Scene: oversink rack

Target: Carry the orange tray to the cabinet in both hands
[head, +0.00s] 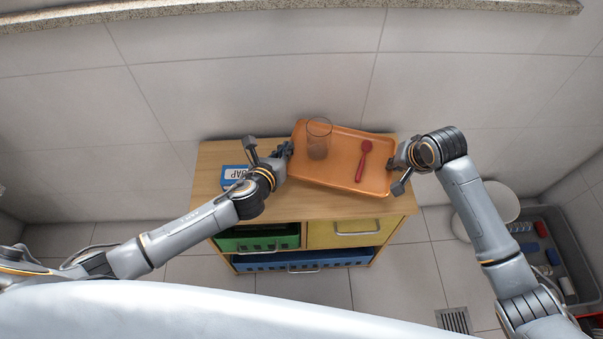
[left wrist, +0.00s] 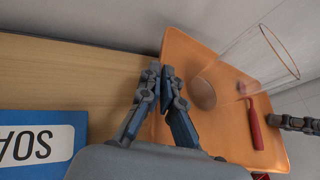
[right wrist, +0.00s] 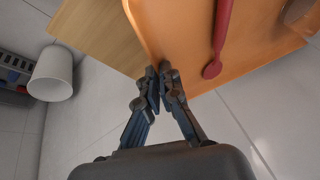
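The orange tray (head: 340,176) is over the wooden top of the cabinet (head: 225,160), turned askew with its right side nearer to me. I cannot tell whether it touches the top. A clear glass (head: 318,140) stands on its left half and a red spoon (head: 363,160) lies on its right half. My left gripper (head: 287,150) is shut on the tray's left rim; its fingers also show in the left wrist view (left wrist: 166,78). My right gripper (head: 392,163) is shut on the right rim, also in the right wrist view (right wrist: 159,78).
A blue soap box (head: 233,176) is on the cabinet top, left of the tray and close to my left gripper. Green, yellow and blue drawers are below. A grey crate (head: 560,240) and a white bin (head: 500,203) stand on the floor at right. A wall is behind.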

